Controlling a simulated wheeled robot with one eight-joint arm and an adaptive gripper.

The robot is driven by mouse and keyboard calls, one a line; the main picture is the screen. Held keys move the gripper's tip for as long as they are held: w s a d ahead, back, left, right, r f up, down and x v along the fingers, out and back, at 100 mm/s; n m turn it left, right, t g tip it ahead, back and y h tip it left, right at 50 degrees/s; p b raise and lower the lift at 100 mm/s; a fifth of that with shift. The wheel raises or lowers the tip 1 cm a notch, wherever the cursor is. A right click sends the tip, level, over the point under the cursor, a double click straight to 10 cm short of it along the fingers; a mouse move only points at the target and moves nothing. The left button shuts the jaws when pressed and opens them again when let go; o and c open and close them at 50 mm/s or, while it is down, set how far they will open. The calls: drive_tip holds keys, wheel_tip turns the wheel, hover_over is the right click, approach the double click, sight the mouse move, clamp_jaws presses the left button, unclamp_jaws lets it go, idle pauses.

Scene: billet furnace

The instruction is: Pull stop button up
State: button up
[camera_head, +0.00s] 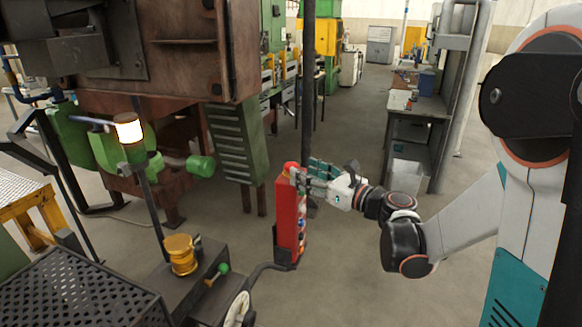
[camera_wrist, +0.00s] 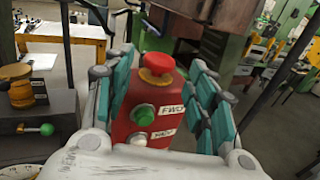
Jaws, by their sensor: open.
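A red control box (camera_head: 290,222) stands on a post in the middle of the head view. Its red mushroom stop button (camera_wrist: 157,64) sits at the top, above a green button (camera_wrist: 144,114) labelled FWD and a white button (camera_wrist: 138,140). My gripper (camera_head: 302,176) is at the top of the box, coming from the right. In the wrist view my open gripper (camera_wrist: 160,95) has its teal-padded fingers on both sides of the box's upper part. The stop button is between and slightly beyond the fingertips. I cannot tell whether any finger touches the box.
A rusty furnace body (camera_head: 200,45) and green machinery (camera_head: 235,135) stand behind and left of the box. A dark vertical pole (camera_head: 308,75) rises just behind it. A yellow knob (camera_head: 181,254) and green-tipped lever (camera_head: 222,269) are at lower left.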

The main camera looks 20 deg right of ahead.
sight(291, 164)
drive_tip(key=x, duration=0.6)
